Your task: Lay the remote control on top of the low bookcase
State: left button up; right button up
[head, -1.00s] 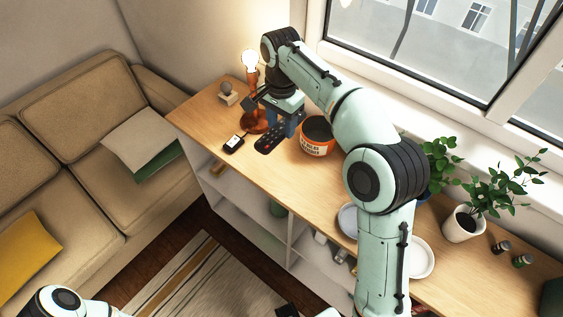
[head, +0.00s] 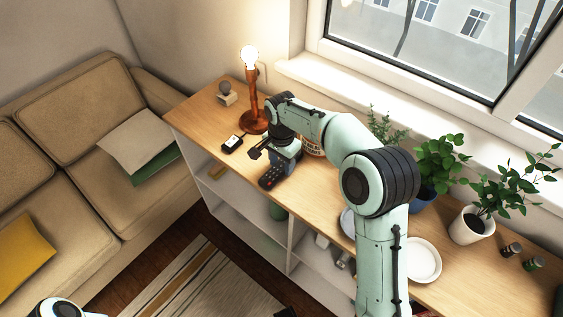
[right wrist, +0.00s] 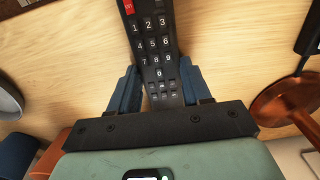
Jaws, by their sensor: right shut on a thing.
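The black remote control (head: 271,179) with a red button is over the wooden top of the low bookcase (head: 310,195), close to its front edge. My right gripper (head: 282,164) is shut on it. In the right wrist view the remote (right wrist: 155,50) sits between the two blue fingers (right wrist: 160,90), its number keys facing the camera. I cannot tell whether the remote touches the wood. Part of my left arm shows at the bottom left of the head view; its gripper is not visible.
A small black-and-white device (head: 232,144), a lit lamp (head: 253,110) and a small block with a grey ball (head: 226,95) stand left of the remote. An orange-labelled pot (head: 313,146) is partly hidden behind my arm. Plates (head: 424,260) and potted plants (head: 470,225) stand right.

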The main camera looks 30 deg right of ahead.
aim_at(281, 166)
jog(key=shift+f, duration=0.15)
jog(key=o, duration=1.1)
notch_tip(281, 166, up, 12)
jog(key=p, duration=0.2)
jog(key=shift+r, duration=0.25)
jog(key=shift+f, duration=0.1)
